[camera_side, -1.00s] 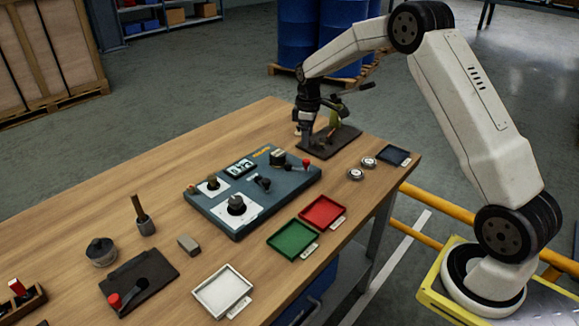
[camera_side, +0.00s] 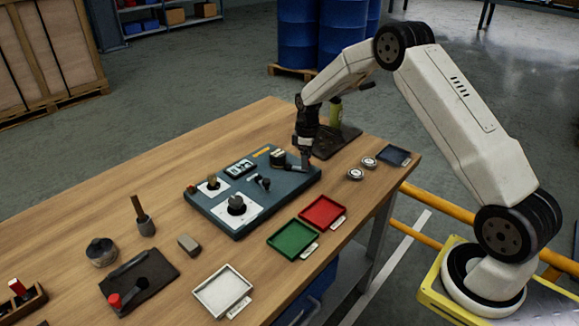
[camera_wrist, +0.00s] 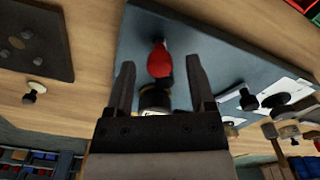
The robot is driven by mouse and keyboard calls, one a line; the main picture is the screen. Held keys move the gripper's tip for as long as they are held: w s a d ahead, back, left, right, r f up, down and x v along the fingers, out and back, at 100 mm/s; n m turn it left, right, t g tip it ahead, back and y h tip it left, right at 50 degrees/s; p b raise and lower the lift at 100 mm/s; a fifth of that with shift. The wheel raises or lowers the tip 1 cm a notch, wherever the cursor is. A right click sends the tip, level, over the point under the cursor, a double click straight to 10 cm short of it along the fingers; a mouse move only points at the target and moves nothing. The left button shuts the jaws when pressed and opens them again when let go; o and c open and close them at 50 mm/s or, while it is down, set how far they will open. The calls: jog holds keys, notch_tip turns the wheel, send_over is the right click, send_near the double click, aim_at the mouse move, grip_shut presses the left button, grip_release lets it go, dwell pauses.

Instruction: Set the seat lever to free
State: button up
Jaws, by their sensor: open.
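The blue-grey panel (camera_side: 236,222) lies on the table, with a screen (camera_side: 240,168), knobs and levers on it. A small red-knobbed lever stands near the panel's right end. In the wrist view its red knob (camera_wrist: 158,62) sits between my two fingers, with a gap on both sides. No label on it is readable, so I cannot tell its named setting. My gripper (camera_side: 304,166) is open, pointing down at the panel's right end. In the side view it hides the red knob. The gripper also shows in the wrist view (camera_wrist: 160,66).
Beside the gripper are a dark round fitting (camera_side: 277,157) and a black lever (camera_side: 262,182). Behind is a dark plate (camera_side: 345,140) with a fixture. Red (camera_side: 322,212) and green (camera_side: 292,239) trays lie in front. Another red-knobbed lever (camera_side: 114,300) is on a front-left plate.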

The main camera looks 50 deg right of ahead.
jog(key=shift+f, duration=0.1)
grip_shut()
jog(key=shift+a, duration=0.1)
dwell(0.3)
jog(key=m, duration=0.2)
jog(key=a+m, duration=0.2)
jog(key=m, duration=0.1)
jog(key=shift+s+a+m, duration=0.25)
jog(key=shift+s+m, duration=0.05)
jog(key=m, duration=0.1)
jog(key=a+m, duration=0.1)
jog(key=m, duration=0.1)
jog(key=a+m, duration=0.1)
jog(key=m, duration=0.1)
jog(key=shift+w+a, duration=0.25)
jog(key=shift+w, duration=0.1)
jog(key=shift+m, duration=0.3)
grip_release()
